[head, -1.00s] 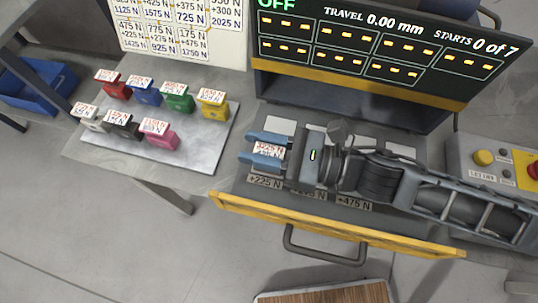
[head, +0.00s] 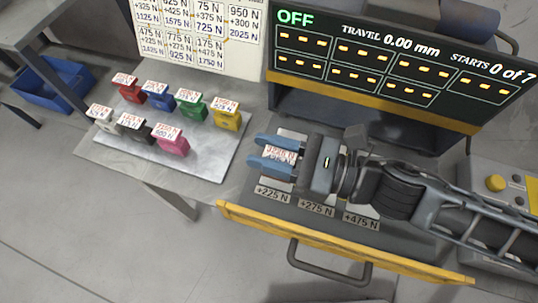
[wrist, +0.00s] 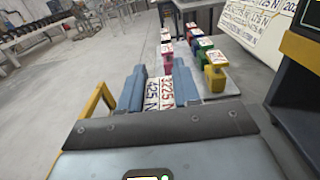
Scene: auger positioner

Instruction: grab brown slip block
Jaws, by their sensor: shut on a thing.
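My gripper (head: 259,152) is shut on a block whose white label (head: 279,155) reads about "3225 N" and "425 N". The label also shows between the two blue fingers in the wrist view (wrist: 160,92). The fingers and label hide the block's sides, so I cannot make out its brown colour. The gripper and block are over the grey yellow-fronted tray (head: 345,243), above the plate marked +225 N (head: 272,195). I cannot tell how far the block is off the tray.
A metal plate (head: 195,170) at left bears several labelled blocks, including a yellow (head: 228,118) and a pink one (head: 172,146). A dark display (head: 390,60) reading OFF stands behind the tray. A button box (head: 495,195) is at right. A blue bin (head: 50,85) is far left.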

